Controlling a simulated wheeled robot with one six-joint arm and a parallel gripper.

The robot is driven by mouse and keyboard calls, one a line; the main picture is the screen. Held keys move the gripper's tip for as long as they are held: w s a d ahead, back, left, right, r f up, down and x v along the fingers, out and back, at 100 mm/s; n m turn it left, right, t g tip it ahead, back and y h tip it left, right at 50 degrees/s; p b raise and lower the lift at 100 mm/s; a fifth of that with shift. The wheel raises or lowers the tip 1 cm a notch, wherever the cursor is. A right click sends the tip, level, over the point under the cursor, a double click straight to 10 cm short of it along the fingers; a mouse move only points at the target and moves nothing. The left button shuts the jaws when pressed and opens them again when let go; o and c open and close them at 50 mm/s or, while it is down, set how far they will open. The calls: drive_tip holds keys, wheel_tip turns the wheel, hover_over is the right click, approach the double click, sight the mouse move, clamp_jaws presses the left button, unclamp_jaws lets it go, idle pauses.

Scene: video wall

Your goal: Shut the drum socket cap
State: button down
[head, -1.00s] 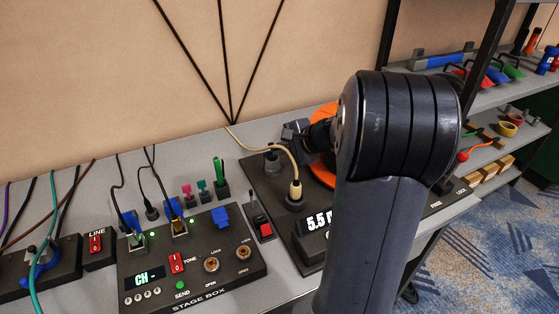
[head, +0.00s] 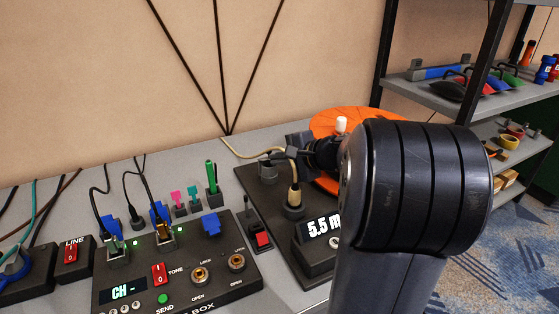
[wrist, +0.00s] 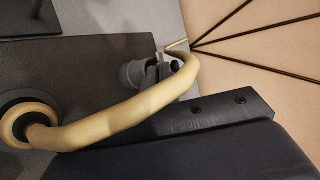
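The drum socket (head: 267,171) is a short grey cylinder at the back left of the dark drum base plate (head: 250,195). It also shows in the wrist view (wrist: 134,76), with a grey cap-like part (wrist: 168,70) beside its mouth, partly behind the cream cable; its exact angle is unclear. The cream cable (head: 262,153) runs from a plug (head: 294,198) past the socket. My gripper (head: 292,148) is just above and right of the socket, pointing left; its fingertips are partly hidden and their opening does not show. The orange drum (head: 345,120) is behind my arm.
The stage box (head: 180,265), with plugs and switches, stands left of the drum base. A small red switch (head: 262,239) lies between them. The wall is close behind the table. A rack of shelves (head: 435,88) stands at the right.

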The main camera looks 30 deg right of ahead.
drive_tip(key=c, duration=2.1)
unclamp_jaws()
drive_tip(key=o, duration=0.5)
drive_tip(key=shift+c, duration=0.2)
drive_tip(key=p+v, duration=0.2)
drive_tip(key=v, duration=0.9)
drive_tip(key=shift+w+a+f, duration=0.1)
drive_tip(key=b+x, duration=0.2)
drive_tip(key=x, duration=0.8)
drive_tip(key=shift+w+a+f, duration=0.15)
drive_tip(key=shift+w+f, duration=0.05)
drive_tip(key=shift+w, duration=0.1)
drive_tip(key=shift+w+r, duration=0.1)
drive_tip(key=shift+r, duration=0.05)
drive_tip(key=shift+p, duration=0.3)
drive_tip(key=shift+b, duration=0.3)
